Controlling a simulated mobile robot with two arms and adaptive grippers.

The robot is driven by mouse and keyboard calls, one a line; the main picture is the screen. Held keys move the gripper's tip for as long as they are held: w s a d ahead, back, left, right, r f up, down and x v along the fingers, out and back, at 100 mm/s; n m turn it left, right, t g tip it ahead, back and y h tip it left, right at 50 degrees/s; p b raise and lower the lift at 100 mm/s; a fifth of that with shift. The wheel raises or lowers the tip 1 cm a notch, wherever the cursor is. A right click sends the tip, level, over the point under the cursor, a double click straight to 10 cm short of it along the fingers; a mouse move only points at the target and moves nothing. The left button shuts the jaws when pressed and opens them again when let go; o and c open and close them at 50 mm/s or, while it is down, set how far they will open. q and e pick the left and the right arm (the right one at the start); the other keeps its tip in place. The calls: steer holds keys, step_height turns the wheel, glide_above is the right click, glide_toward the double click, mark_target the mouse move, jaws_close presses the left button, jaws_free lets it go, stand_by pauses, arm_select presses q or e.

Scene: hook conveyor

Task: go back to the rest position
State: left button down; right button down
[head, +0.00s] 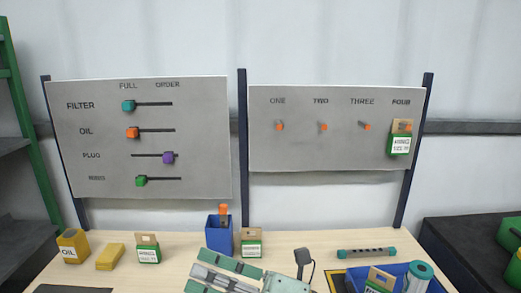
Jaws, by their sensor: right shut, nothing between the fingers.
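My right gripper (215,272) shows low in the middle of the head view, in front of the near part of the table, cut off by the bottom edge. Its grey and green parts point to the left, and it appears shut and empty. My left gripper is not in view. No rest position mark shows.
The pale table (190,248) bears a blue cup (219,236), boxes, and a blue bin (407,272) at right. Behind stand a slider board (205,140) and a hook board (300,155) with a green packet (399,140) at FOUR. A green-posted shelf (30,150) is at left.

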steer(key=w+d+f+m+t+h, duration=0.1)
steer(key=w+d+m+t+h, duration=0.6)
steer(key=m, duration=0.5)
steer(key=w+d+f+m+t+h, duration=0.15)
steer(key=d+m+t+h, duration=0.35)
steer(key=d+m+t, duration=0.55)
steer(key=s+d+f+m+g+h, duration=0.1)
steer(key=d+f+m+g+h, duration=0.25)
steer(key=f+m, duration=0.3)
steer(key=s+d+f+m+g+h, duration=0.1)
steer(key=d+f+m+g+h, duration=0.1)
steer(key=d+f+m+h, duration=0.5)
steer(key=s+d+f+m+g+y, duration=0.15)
steer(key=s+f+m+g, duration=0.35)
steer(key=s+f+g, duration=1.15)
steer(key=s+f+t, duration=0.1)
steer(key=s+f, duration=0.4)
steer(key=f, duration=1)
steer(key=s+f+t, duration=0.2)
steer(key=s+f, duration=0.2)
steer(key=f, duration=1.1)
steer(key=s+d+f+g, duration=0.1)
steer(key=s+d+f, duration=0.1)
steer(key=s+f, duration=1.3)
steer(key=shift+s+d+f+n, duration=0.25)
steer(key=shift+s+d+n, duration=0.1)
steer(key=shift+s, duration=0.6)
steer(key=shift+g, duration=0.25)
